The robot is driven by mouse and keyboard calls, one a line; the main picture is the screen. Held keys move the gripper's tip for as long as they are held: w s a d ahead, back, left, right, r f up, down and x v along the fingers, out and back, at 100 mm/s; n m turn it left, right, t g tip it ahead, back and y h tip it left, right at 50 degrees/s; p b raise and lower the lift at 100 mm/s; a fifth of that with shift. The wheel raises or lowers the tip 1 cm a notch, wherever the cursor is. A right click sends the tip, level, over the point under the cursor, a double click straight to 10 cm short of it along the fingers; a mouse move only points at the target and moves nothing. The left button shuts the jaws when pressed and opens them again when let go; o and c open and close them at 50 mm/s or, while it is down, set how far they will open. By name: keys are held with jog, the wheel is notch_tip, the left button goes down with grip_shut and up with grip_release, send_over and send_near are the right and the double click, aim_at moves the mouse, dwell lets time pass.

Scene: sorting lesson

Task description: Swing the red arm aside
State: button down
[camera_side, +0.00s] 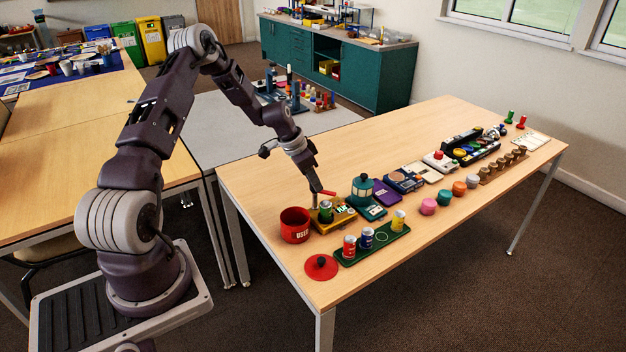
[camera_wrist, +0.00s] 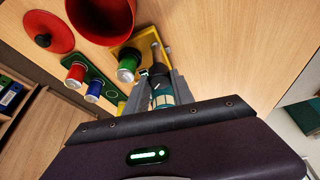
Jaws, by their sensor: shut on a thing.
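In the wrist view, my fingers (camera_wrist: 156,73) reach to the post, and the bar itself is hidden.
A red tub (camera_side: 295,225) stands just left of the base. A red round lid (camera_side: 321,267) and a green tray (camera_side: 349,261) with several cans lie in front. A teal lantern-like thing (camera_side: 363,188) stands close on the right. Several devices fill the table further right.

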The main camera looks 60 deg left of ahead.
jog(key=n+y, duration=0.1)
jog(key=n, duration=0.1)
jog(key=n+y, duration=0.1)
jog(key=n, duration=0.2)
jog(key=shift+d+n, duration=0.2)
jog(key=shift+n, duration=0.1)
jog(key=n, duration=0.2)
jog(key=n+g+y, duration=0.1)
jog(key=n, duration=0.1)
jog(key=shift+n+y, duration=0.3)
jog(key=shift+n, duration=0.4)
jog(key=c, duration=1.1)
grip_release()
jog(key=shift+d+r, duration=0.1)
jog(key=v, duration=0.6)
jog(key=shift+d+r, duration=0.2)
jog(key=shift+r, duration=0.2)
